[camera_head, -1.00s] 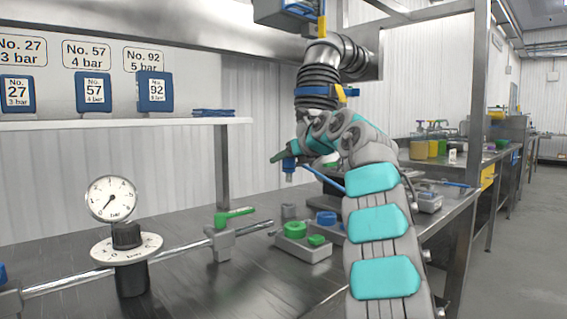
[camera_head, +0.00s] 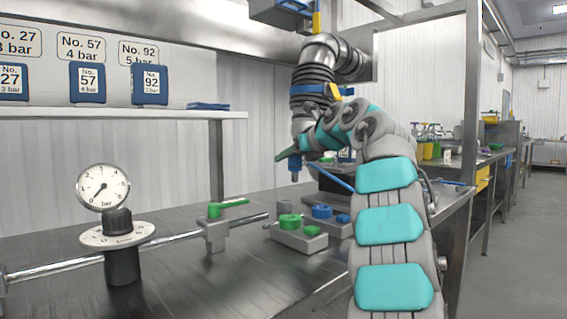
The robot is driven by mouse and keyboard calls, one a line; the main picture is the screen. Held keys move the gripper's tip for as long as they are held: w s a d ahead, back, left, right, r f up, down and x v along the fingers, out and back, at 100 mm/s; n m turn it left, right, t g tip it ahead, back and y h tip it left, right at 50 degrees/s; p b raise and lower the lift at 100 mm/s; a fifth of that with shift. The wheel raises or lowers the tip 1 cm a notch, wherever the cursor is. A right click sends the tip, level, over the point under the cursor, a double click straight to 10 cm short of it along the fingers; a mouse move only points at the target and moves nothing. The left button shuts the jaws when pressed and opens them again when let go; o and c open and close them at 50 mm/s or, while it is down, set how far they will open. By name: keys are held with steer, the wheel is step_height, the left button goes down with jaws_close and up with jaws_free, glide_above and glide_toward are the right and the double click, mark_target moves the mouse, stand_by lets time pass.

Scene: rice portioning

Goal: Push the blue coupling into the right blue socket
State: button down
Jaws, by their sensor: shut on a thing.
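My gripper (camera_head: 291,154) is shut on the blue coupling (camera_head: 295,164), which hangs upright with its narrow grey-blue end down. A blue hose (camera_head: 335,178) runs from near the coupling down behind my arm. The right blue socket (camera_head: 322,211) is a blue ring on a grey block, with a small blue button (camera_head: 343,218) beside it. The coupling is in the air, apart from the socket, above and a little left of it in the picture. My gripper's far side is partly hidden by my arm.
A grey block with a green socket (camera_head: 289,221) stands left of the blue one. Further left are a pipe with a green-handled valve (camera_head: 216,229) and a pressure gauge (camera_head: 103,187) over a dial. The bench (camera_head: 190,278) is clear in front.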

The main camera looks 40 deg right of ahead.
steer(key=s+f+b, duration=0.1)
steer(key=s+b, duration=0.5)
steer(key=s, duration=0.5)
steer(key=shift+a+f, duration=0.15)
steer(key=shift+a, duration=0.3)
steer(key=shift+f+b, duration=3.05)
steer(key=shift+b, duration=0.15)
stand_by(2.0)
jaws_free()
stand_by(0.6)
steer(key=shift+r, duration=0.15)
